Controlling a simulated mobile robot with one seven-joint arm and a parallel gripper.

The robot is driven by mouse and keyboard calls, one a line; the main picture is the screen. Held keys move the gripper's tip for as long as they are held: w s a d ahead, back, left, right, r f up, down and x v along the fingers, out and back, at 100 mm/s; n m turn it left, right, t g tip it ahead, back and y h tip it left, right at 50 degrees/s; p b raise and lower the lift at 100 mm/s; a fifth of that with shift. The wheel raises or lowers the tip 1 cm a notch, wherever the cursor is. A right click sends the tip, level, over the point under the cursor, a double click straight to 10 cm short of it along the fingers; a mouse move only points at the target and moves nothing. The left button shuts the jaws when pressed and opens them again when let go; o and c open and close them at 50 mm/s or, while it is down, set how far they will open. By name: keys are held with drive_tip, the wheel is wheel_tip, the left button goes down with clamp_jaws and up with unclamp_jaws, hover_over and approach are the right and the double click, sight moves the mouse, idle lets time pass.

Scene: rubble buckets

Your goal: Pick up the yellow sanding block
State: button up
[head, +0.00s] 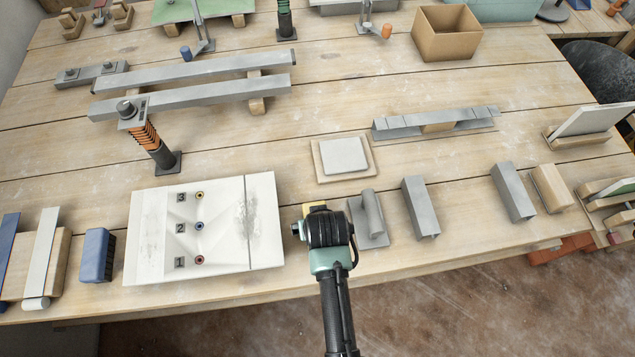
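A small part of a yellow block (308,211), which looks like the sanding block, shows just beyond the end of my arm in the head view. Most of it is hidden behind my wrist. My gripper (318,214) is at or directly above the block, near the table's front edge. Its fingers are hidden by the dark wrist, so I cannot tell whether they are open, shut or touching the block.
A grey trowel-like tool (370,222) lies close on the right. A white panel with numbered marks 1, 2, 3 (150,235) lies on the left. Grey bars (419,205) lie farther right. A cardboard box (446,40) stands at the back. Bare wooden table (240,140) lies beyond the panel.

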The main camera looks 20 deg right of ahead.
drive_tip(key=shift+f, duration=0.25)
idle(0.5)
drive_tip(key=c, duration=1.5)
drive_tip(key=shift+o, duration=0.2)
wheel_tip(320, 180, up, 11)
drive_tip(key=shift+f, duration=0.2)
drive_tip(key=o, duration=0.8)
drive_tip(key=c, duration=0.8)
